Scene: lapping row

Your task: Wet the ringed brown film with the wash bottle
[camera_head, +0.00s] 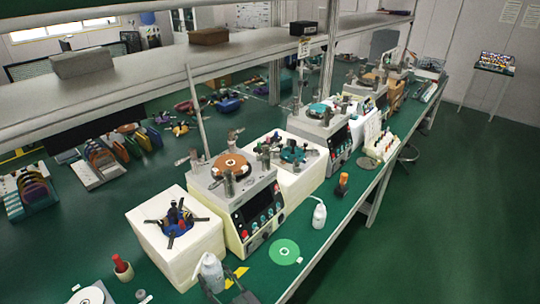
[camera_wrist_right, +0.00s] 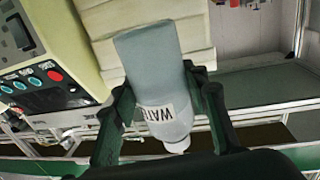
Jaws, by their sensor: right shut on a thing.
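My right gripper (camera_head: 224,287) is at the bottom of the head view, shut on a wash bottle (camera_head: 211,269) with a whitish body. In the right wrist view the fingers (camera_wrist_right: 160,95) are on both sides of this grey bottle (camera_wrist_right: 148,60), whose label reads "WAT" with the rest cut off. A brown film disc (camera_head: 231,167) lies on top of the nearest lapping machine, beyond and above the held bottle, apart from it. Metal posts stand around the disc; I cannot make out a ring marking. My left gripper is not in view.
A second white bottle (camera_head: 319,216) stands on the green bench, near a green disc (camera_head: 284,251). A white box with a dark-armed fixture (camera_head: 172,220) is left of the machine. A shelf (camera_head: 130,75) runs above the row. An orange-topped item (camera_head: 342,184) stands near the bench edge.

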